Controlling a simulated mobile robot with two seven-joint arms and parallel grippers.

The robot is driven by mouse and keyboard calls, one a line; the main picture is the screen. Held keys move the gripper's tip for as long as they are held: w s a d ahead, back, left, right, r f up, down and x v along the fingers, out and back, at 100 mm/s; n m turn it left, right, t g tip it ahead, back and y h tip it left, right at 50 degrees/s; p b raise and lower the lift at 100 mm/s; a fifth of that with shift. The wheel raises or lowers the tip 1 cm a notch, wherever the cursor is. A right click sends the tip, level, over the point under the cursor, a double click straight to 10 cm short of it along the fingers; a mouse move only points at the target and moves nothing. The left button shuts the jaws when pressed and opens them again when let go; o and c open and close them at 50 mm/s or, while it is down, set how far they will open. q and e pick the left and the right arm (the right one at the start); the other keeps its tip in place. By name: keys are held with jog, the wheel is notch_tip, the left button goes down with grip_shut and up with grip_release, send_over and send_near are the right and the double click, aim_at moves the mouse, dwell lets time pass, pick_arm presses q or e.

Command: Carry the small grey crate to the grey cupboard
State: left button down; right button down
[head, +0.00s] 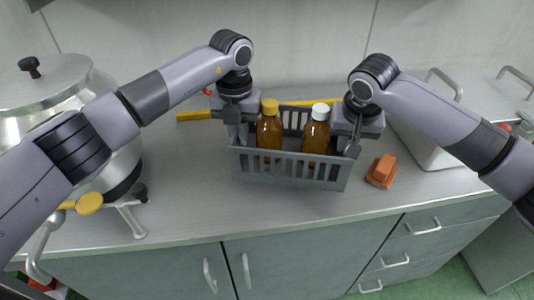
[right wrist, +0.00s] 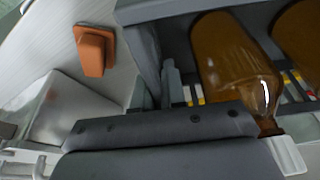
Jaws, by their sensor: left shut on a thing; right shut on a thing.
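The small grey crate (head: 290,171) is on or just above the worktop in the middle of the head view; I cannot tell which. It has slatted sides and holds two brown bottles, one with a yellow cap (head: 269,132) and one with a white cap (head: 316,137). My left gripper (head: 238,112) is shut on the crate's left end. My right gripper (head: 351,140) is shut on its right end. In the right wrist view the crate's wall (right wrist: 143,45) shows beside a brown bottle (right wrist: 232,60). The fingertips are partly hidden. Grey cupboard doors (head: 290,262) show below the worktop.
A steel vessel (head: 50,88) with a tap stands at the left. An orange object (head: 381,170) lies just right of the crate. A pale box with a handle (head: 420,135) stands behind my right arm. A yellow bar (head: 195,116) lies behind the crate. The worktop's front is clear.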

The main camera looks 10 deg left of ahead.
pick_arm(q)
jog(key=shift+a, duration=0.4)
pick_arm(e)
jog(key=shift+w+a+r, duration=0.1)
jog(key=shift+w+a, duration=0.1)
jog(key=shift+a, duration=0.15)
pick_arm(q)
jog(key=shift+r, duration=0.1)
pick_arm(e)
jog(key=shift+d, duration=0.1)
pick_arm(q)
jog(key=shift+f, duration=0.25)
pick_arm(e)
jog(key=shift+f, duration=0.25)
